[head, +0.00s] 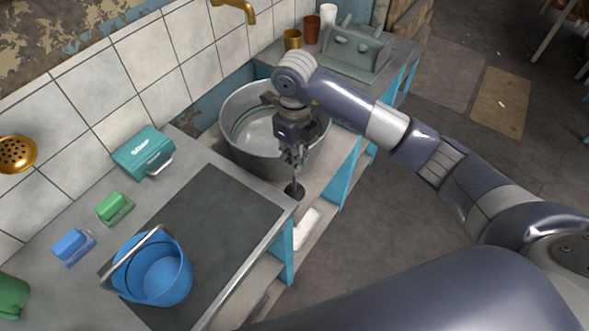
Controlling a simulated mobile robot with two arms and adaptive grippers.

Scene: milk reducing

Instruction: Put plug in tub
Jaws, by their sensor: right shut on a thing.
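The tub (231,145) is a round grey metal basin set at the middle of the counter, with its open top facing up. My right gripper (294,160) points down at the tub's front right side, and its wrist hides part of the rim and inside. It is shut on the plug (294,191), a small dark round piece hanging below the fingers on a thin stem. The plug appears outside the tub, in front of its wall; its exact height is hard to tell. My left gripper is out of view.
A blue bucket (168,275), a teal soap box (143,153), a green brush (114,207) and a blue brush (72,246) stand on the left counter. A drying rack (348,48) and cups (311,29) are behind the tub. A gold faucet (236,6) hangs above.

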